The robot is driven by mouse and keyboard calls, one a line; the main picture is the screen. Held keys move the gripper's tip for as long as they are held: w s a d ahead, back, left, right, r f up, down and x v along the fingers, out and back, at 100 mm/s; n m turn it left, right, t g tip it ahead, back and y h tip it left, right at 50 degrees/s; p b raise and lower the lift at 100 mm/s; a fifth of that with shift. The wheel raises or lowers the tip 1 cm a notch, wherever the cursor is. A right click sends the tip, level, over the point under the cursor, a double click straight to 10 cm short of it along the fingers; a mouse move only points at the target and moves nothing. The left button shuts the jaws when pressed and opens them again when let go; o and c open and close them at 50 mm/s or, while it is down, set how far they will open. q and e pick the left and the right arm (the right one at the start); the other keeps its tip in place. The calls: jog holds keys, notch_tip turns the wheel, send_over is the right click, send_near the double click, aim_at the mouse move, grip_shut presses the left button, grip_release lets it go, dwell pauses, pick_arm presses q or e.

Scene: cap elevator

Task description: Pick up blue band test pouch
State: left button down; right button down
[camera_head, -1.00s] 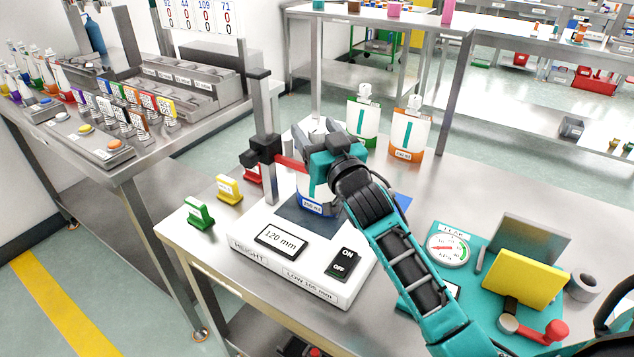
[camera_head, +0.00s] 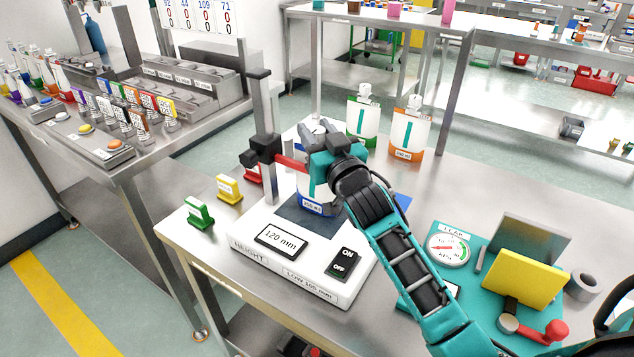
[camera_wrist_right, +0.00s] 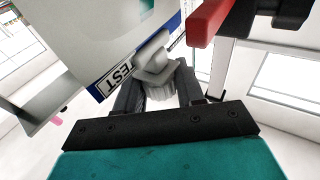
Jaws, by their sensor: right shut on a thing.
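The blue band test pouch (camera_head: 312,208) stands upright on the white height device (camera_head: 250,265), on its dark plate. Its white body and blue band with a TEST label (camera_wrist_right: 122,68) show large in the wrist view. My right gripper (camera_head: 320,135) is at the top of the pouch, shut on its grey cap and spout (camera_wrist_right: 154,65). In the head view my gripper and arm hide part of the pouch's top and right side. My left gripper is not in view.
The gauge post (camera_head: 264,120) with a red pointer (camera_head: 291,163) stands close beside the pouch. Green (camera_head: 362,122) and orange (camera_head: 406,135) band pouches stand behind. A teal leak tester (camera_head: 455,275) is at the right. Small colored blocks (camera_head: 198,212) line the table's left edge.

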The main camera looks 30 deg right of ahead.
jog(key=shift+r, duration=0.1)
notch_tip(320, 180, up, 20)
jog(key=p, duration=0.3)
dwell(0.4)
dwell(0.4)
